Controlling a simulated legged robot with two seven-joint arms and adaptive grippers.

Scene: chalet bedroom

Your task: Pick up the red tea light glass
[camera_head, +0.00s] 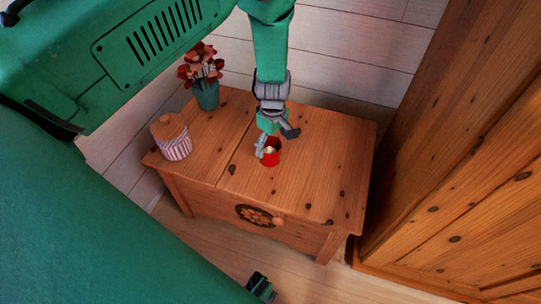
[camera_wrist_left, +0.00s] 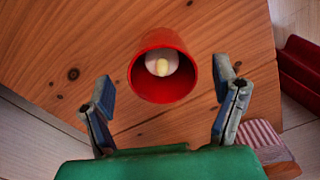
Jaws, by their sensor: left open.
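The red tea light glass (camera_head: 274,158) stands upright on the wooden chest. In the left wrist view the glass (camera_wrist_left: 142,80) is seen from above, with a pale candle inside. My left gripper (camera_head: 276,144) is open, pointing down just over the glass. In the wrist view its two blue-padded fingers (camera_wrist_left: 165,85) are spread wide to the left and right of the glass's near rim. A gap shows between each finger and the glass, and the gripper holds nothing.
The wooden chest (camera_head: 310,165) has free top to the right of the glass. A striped jar with a wooden lid (camera_head: 175,148) and a teal vase of red flowers (camera_head: 206,94) stand at its left. A tall wooden cabinet (camera_head: 455,160) rises at right.

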